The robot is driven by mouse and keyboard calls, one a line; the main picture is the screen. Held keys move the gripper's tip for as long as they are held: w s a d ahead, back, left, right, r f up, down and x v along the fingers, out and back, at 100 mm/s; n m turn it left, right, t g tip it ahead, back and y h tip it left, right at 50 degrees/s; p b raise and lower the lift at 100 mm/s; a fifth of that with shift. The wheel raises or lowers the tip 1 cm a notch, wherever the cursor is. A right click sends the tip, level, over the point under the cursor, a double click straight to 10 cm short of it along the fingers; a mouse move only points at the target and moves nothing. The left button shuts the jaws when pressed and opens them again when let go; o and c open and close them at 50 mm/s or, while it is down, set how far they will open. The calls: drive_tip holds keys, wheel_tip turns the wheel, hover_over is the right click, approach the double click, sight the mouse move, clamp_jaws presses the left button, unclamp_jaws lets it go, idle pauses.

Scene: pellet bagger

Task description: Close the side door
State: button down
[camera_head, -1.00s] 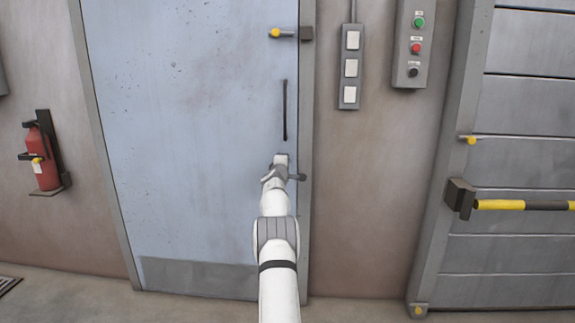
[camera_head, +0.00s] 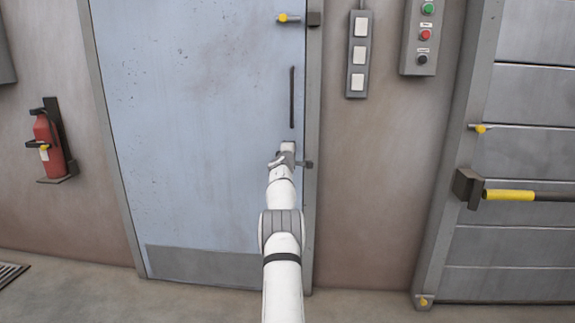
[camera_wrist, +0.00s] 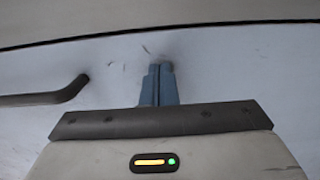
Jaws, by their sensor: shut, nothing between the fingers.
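The side door (camera_head: 200,120) is a pale blue panel with a grey kick plate. It sits in its grey frame; no gap shows at its edges, but I cannot tell if it is fully flush. Its dark vertical handle (camera_head: 292,97) is near the right edge, and shows at left in the wrist view (camera_wrist: 45,98). My gripper (camera_head: 288,146) is just below the handle, in front of the door near its right edge. In the wrist view its two blue-grey fingers (camera_wrist: 158,84) are together and empty, pointing at the door surface; contact is unclear.
A switch strip (camera_head: 358,55) and button box (camera_head: 417,36) hang right of the frame. A fire extinguisher (camera_head: 50,145) hangs left.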

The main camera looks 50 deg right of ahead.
drive_tip(key=s+b+v, duration=0.1)
drive_tip(key=b+v, duration=0.9)
drive_tip(key=v, duration=0.4)
drive_tip(key=shift+d, duration=0.35)
drive_tip(key=shift+s+f, duration=0.1)
